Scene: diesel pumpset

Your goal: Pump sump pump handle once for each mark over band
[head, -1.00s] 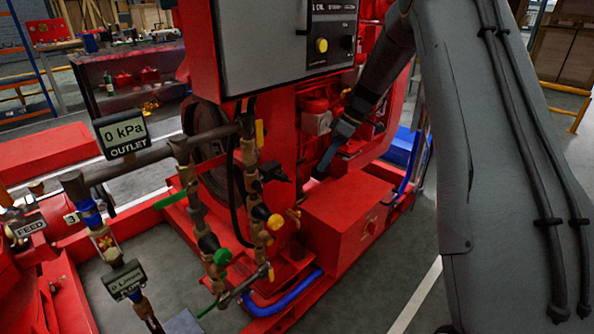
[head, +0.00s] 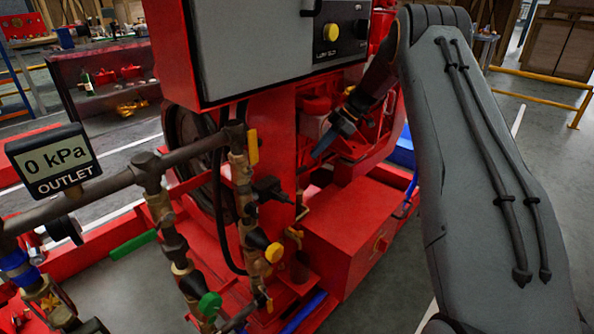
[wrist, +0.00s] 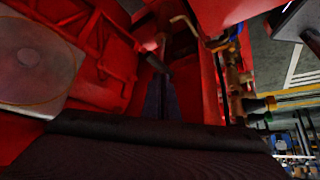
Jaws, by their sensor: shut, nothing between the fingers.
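A small brass hand pump with a bent handle (head: 301,212), which looks like the sump pump, stands upright beside the red box at the front of the pumpset. In the wrist view, a bent brass handle (wrist: 182,22) shows at the top, above a dark cylinder. My gripper (head: 317,154) is shut and empty, pointing down and left, above and slightly right of the handle in the picture, apart from it. The gripper also shows in the wrist view (wrist: 155,84), dark, below the handle. I cannot make out a band or marks.
A grey control panel (head: 255,45) overhangs on the left of my gripper. Brass pipework with valves (head: 245,195) and an outlet display (head: 54,163) reading 0 kPa stand to the left. The red box (head: 345,240) lies below my gripper.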

